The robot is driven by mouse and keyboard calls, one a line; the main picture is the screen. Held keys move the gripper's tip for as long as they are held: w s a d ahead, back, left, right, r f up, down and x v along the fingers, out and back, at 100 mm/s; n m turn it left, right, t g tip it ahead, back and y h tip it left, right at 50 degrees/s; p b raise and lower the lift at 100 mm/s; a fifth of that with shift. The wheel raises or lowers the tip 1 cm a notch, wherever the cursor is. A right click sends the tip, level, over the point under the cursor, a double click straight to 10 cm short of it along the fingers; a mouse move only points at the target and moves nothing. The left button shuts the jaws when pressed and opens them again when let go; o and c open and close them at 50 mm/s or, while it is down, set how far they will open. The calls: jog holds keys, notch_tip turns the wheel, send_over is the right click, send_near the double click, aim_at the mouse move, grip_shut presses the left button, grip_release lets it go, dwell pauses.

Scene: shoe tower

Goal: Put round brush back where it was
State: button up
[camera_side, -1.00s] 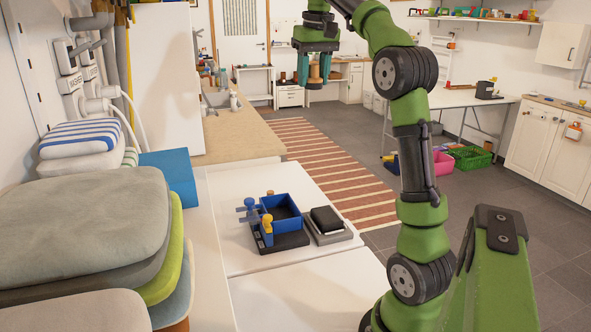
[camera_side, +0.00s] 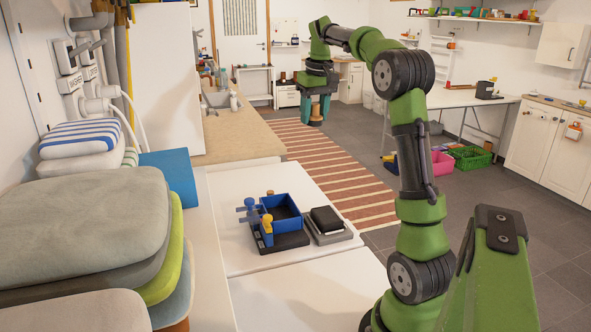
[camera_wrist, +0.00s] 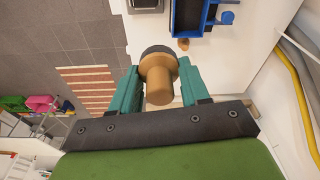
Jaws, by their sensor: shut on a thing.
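The round brush (camera_wrist: 158,84) has a wooden knob handle and a dark round head. My gripper (camera_wrist: 158,68) is shut on it, with a teal finger on either side of the handle. In the side view my gripper (camera_side: 316,112) hangs in the air beyond the white table, with the brush (camera_side: 316,122) small between its fingers. A blue open box (camera_side: 282,214) stands on a black base on the table. A blue handled tool (camera_side: 249,209) and a yellow one (camera_side: 267,223) are at its left side.
A black block (camera_side: 326,218) lies on a grey tray (camera_side: 332,237) right of the box. A small brown knob (camera_wrist: 183,44) is beside the box. Folded cushions (camera_side: 85,230) are stacked at the left. The white table front (camera_side: 300,285) is clear.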

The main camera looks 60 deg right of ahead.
aim_at(309, 207)
jog(key=w+d+f+n, duration=0.1)
jog(key=d+f+n, duration=0.1)
jog(key=f, duration=0.8)
jog(key=w+d+f+n, duration=0.1)
jog(key=d+f+n, duration=0.1)
jog(key=f, duration=0.9)
jog(key=w+d+f+n+y, duration=0.1)
jog(key=w+d+f+n, duration=0.1)
jog(key=f, duration=0.8)
jog(key=shift+d+f+n, duration=0.2)
jog(key=shift+d+n, duration=0.1)
jog(key=shift+d, duration=0.4)
jog(key=shift+d+f+n, duration=0.15)
jog(key=shift+d+n, duration=0.15)
jog(key=shift+d, duration=0.35)
jog(key=shift+f, duration=0.15)
jog(key=o, duration=1)
